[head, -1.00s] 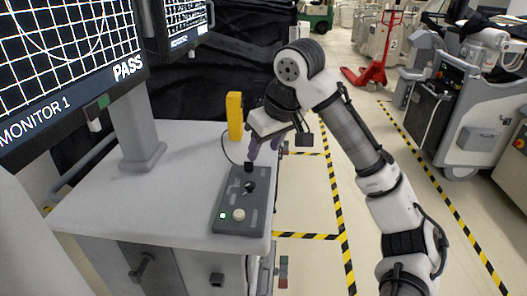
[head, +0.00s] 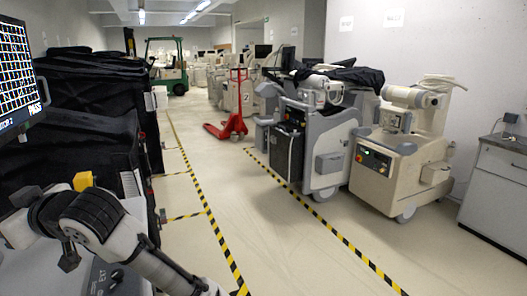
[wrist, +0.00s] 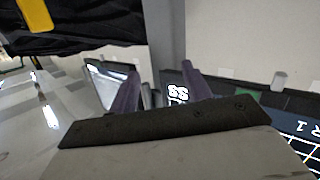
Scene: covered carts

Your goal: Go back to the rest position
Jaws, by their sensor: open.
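My gripper (wrist: 160,90) is open in the wrist view, with its two purple fingers apart and nothing visible between them. A monitor (wrist: 300,125) shows upside down beyond the fingers at the right. In the head view my arm fills the lower left corner, bent over the pale console. The fingers cannot be made out there. The grey control panel (head: 118,280) shows partly below my arm, and the yellow block (head: 83,181) stands just behind it.
A monitor (head: 18,75) and black-covered carts (head: 85,110) stand at the left. A red pallet jack (head: 233,120), a grey cart (head: 320,150) and a beige machine (head: 395,160) stand beyond the striped floor tape. A cabinet (head: 497,190) is at the right edge. The middle floor is clear.

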